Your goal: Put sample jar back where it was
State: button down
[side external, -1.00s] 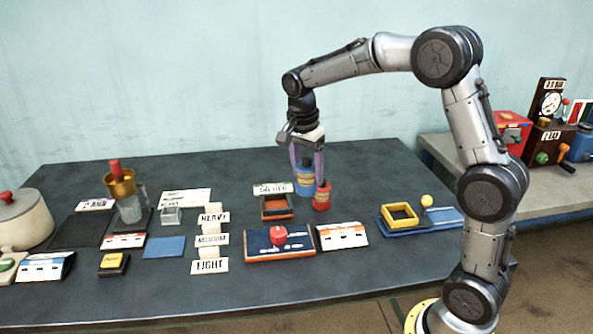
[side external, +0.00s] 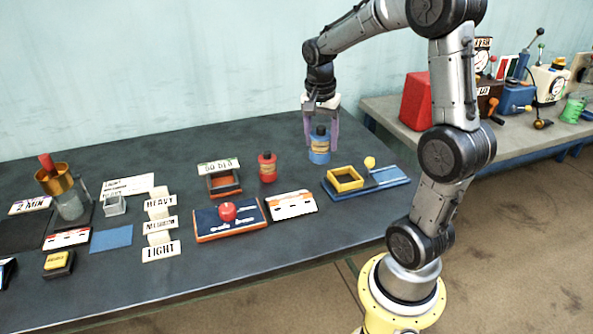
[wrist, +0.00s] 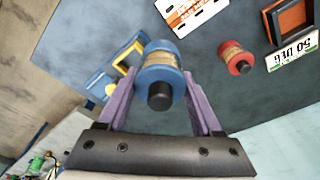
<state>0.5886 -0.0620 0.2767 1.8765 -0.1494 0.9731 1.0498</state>
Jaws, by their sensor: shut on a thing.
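A blue jar (side external: 319,150) with a tan label and dark cap is between the fingers of my gripper (side external: 321,138). It is upright, at the right back of the dark table; I cannot tell whether its base touches the table. In the wrist view the purple fingers of my gripper (wrist: 160,85) are shut on both sides of the blue jar (wrist: 172,62), its black cap facing the camera. A similar red jar (side external: 267,167) stands free to the left and also shows in the wrist view (wrist: 237,60). No readable label names either one the sample jar.
A blue tray with a yellow square frame (side external: 345,179) and yellow knob is just in front of the held jar. An orange-edged holder (side external: 223,185), a red-knobbed panel (side external: 229,220) and a white card (side external: 292,205) lie left. Bare table surrounds the red jar.

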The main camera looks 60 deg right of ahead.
jog(key=w+d+f, duration=0.6)
jog(key=w, duration=0.1)
jog(key=w+d+f, duration=0.3)
jog(key=shift+w+f, duration=0.25)
jog(key=shift+f, duration=0.05)
jog(key=shift+w+f, duration=0.1)
jog(key=shift+f, duration=1.5)
jog(key=shift+f, duration=0.2)
jog(key=shift+c, duration=0.2)
grip_release()
jog(key=shift+r, duration=0.1)
